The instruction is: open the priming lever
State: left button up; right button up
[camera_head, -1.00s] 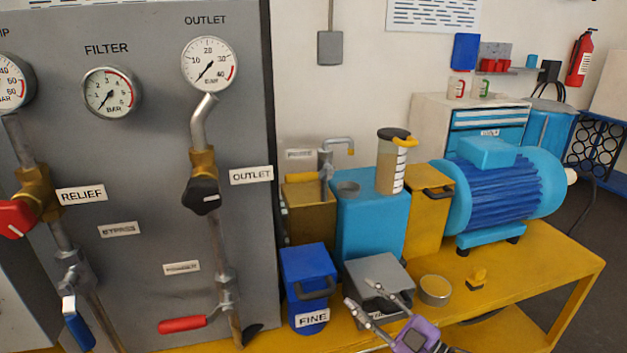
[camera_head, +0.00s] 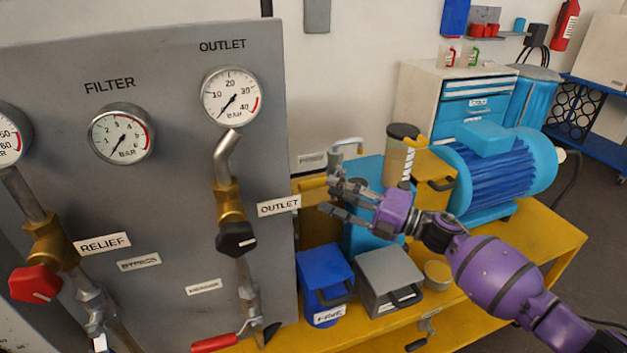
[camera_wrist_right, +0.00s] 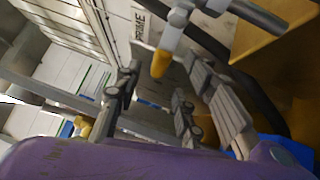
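The priming lever is by the grey pipe (camera_head: 337,160) with the bent spout, beside the PRIME label (camera_head: 312,160). Its yellow handle (camera_head: 311,184) shows just left of my right gripper (camera_head: 328,195). That gripper's fingers are spread and point left toward the handle; they partly cover the valve. In the right wrist view a yellow tip (camera_wrist_right: 160,64) on a pale shaft lies ahead of the open fingers (camera_wrist_right: 165,82), and the PRIME label (camera_wrist_right: 138,28) is behind it. I cannot tell whether this tip is the lever or the spout. No grip shows. My left gripper is out of view.
The grey panel (camera_head: 150,210) with gauges and valves stands close on the left. The blue tank (camera_head: 362,236), a sight cylinder (camera_head: 399,152), blue and grey boxes (camera_head: 388,276) and the blue motor (camera_head: 490,170) crowd the yellow bench (camera_head: 530,255).

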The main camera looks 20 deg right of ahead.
aim_at(321, 186)
jog(key=x, duration=0.5)
jog(key=shift+w+a+p, duration=0.1)
jog(key=shift+w+p, duration=0.1)
jog(key=shift+p, duration=0.15)
grip_shut()
